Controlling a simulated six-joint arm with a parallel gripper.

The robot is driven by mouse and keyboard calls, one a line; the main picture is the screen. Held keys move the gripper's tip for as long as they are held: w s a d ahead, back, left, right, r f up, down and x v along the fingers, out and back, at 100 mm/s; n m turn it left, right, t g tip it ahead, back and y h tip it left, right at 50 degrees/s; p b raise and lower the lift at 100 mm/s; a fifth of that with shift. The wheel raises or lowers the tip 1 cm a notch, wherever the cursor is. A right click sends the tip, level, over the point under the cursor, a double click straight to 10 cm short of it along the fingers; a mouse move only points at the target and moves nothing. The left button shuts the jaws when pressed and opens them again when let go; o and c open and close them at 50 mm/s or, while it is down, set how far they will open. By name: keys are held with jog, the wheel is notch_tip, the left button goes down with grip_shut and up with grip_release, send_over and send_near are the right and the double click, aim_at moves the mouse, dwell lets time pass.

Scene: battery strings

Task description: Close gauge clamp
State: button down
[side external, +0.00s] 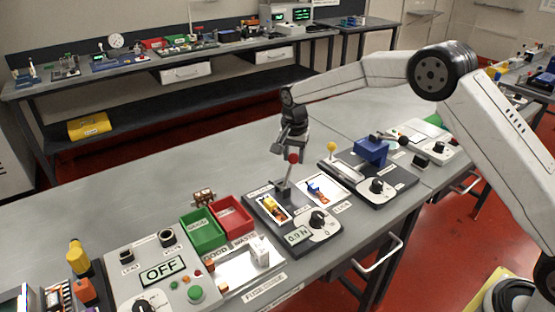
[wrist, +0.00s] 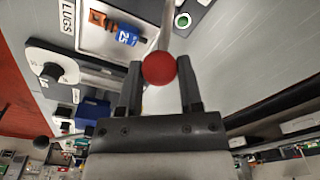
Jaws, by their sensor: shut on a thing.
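The gauge unit (side external: 300,220) is a dark base with a dial, a green-lit readout that seems to say 0.9 N, and a lever (side external: 287,178). The lever ends in a red ball knob (side external: 293,158) and leans only slightly from upright. My gripper (side external: 291,152) is at the knob from above. In the wrist view, the red knob (wrist: 159,70) sits between the two fingers of my gripper (wrist: 158,66), which are shut on it. The lever shaft (wrist: 168,28) runs away from the knob. The clamp's contact point is hidden from me.
A yellow part lies in a tray (side external: 286,214) on the unit's left. A white tray (side external: 340,193) holds a blue and orange part. Green (side external: 204,243) and red (side external: 248,230) bins stand left; a yellow-knobbed lever (side external: 331,147) and blue block (side external: 372,150) stand right. Bare bench lies behind.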

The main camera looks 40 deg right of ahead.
jog(key=a+h, duration=0.4)
jog(key=shift+r, duration=0.35)
jog(key=shift+a+f+h, duration=0.15)
jog(key=shift+a+h, duration=0.95)
jog(key=shift+h, duration=0.1)
jog(key=shift+a+f+h, duration=0.2)
jog(key=shift+a+h, duration=0.35)
jog(key=shift+h, duration=0.15)
jog(key=shift+a+f+h, duration=0.2)
jog(key=shift+a+h, duration=0.35)
jog(key=shift+h, duration=0.15)
jog(key=shift+c, duration=1.3)
grip_release()
jog(key=shift+f, duration=0.1)
jog(key=shift+a, duration=0.15)
jog(key=v, duration=0.7)
jog(key=shift+a+r, duration=0.2)
jog(key=shift+r, duration=0.1)
jog(key=shift+d, duration=0.15)
